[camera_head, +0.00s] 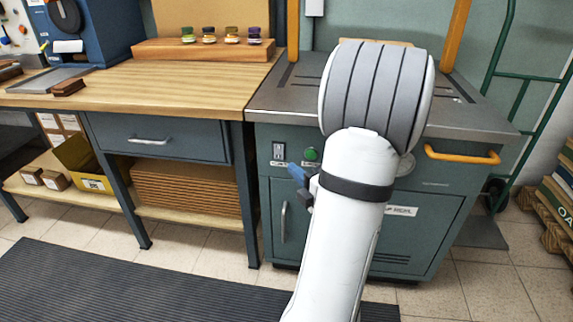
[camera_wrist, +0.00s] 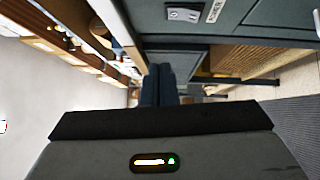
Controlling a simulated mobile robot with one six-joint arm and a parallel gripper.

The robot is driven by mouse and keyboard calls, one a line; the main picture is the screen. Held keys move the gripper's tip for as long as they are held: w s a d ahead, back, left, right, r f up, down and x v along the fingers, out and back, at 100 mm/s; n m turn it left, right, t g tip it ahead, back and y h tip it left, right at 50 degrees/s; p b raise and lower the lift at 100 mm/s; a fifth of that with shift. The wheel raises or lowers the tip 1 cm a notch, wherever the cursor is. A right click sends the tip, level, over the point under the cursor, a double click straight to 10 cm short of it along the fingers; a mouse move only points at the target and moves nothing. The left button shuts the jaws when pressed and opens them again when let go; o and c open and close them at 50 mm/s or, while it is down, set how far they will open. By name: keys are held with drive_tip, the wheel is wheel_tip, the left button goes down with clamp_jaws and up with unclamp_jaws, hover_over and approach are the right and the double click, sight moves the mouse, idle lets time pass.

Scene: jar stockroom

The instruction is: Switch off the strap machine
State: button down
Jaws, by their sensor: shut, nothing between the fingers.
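The strap machine (camera_head: 450,193) is a grey-green cabinet with a steel top and an orange arch, right of the bench in the head view. Its front panel has a rocker switch (camera_head: 278,151) at the left, with a green round button or lamp (camera_head: 311,154) beside it. The switch also shows in the wrist view (camera_wrist: 183,14), turned sideways, beside a POWER label (camera_wrist: 213,11). I cannot tell which way the rocker is set. My gripper (camera_head: 296,173), with blue fingers, is shut and empty, just below the switch and lamp and apart from the switch. Its fingers show in the wrist view (camera_wrist: 160,82).
A wooden bench (camera_head: 150,88) with a drawer stands left of the machine, with several small jars (camera_head: 220,36) on a wooden riser. An orange handle (camera_head: 462,155) sticks out at the machine's right. A green hand truck (camera_head: 520,76) stands beyond. Floor in front is clear around a dark mat (camera_head: 130,285).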

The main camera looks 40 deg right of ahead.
drive_tip(key=s+b, duration=0.1)
drive_tip(key=b, duration=0.1)
drive_tip(key=s+b, duration=0.1)
drive_tip(key=b, duration=0.1)
drive_tip(key=shift+a+f, duration=0.1)
drive_tip(key=shift+a, duration=0.1)
idle(0.6)
